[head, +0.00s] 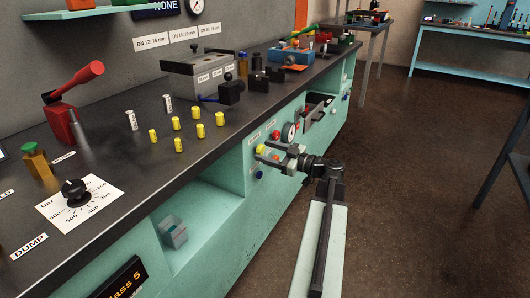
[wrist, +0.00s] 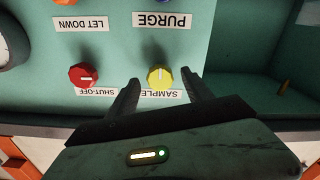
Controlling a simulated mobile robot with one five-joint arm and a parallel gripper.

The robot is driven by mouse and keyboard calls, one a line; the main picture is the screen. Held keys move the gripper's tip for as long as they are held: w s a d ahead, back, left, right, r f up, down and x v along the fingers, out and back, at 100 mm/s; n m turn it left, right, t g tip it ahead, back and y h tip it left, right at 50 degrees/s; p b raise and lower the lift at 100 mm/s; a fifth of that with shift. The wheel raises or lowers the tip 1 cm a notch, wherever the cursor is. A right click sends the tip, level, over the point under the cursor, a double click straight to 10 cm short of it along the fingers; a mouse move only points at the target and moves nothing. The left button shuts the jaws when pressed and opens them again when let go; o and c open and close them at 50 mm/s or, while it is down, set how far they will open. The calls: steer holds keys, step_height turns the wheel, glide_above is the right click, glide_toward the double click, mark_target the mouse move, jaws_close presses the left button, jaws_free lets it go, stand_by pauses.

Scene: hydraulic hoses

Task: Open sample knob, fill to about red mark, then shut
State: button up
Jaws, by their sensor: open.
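The sample knob (wrist: 160,77) is yellow, with a pale line across its face that runs up and down in the wrist view. Its SAMPLE label appears upside down there, partly covered by my gripper. My gripper (wrist: 160,84) is open, with one finger to each side of the knob; whether they touch it I cannot tell. In the head view the yellow knob (head: 260,149) is on the teal bench front, and my gripper (head: 272,153) reaches toward it from the right. No red mark or filling vessel can be made out.
Close by are the red shut-off knob (wrist: 83,76), the blue purge knob (head: 258,174) and the orange let-down knob (wrist: 66,3). A pressure gauge (head: 289,132) is to the right in the head view. An open recess lies left of the panel, with a small box (head: 173,232) further along.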

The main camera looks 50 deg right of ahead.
steer(key=shift+w, duration=0.3)
jaws_close()
steer(key=m, duration=0.5)
jaws_free()
steer(key=v, duration=0.7)
steer(key=shift+s, duration=0.4)
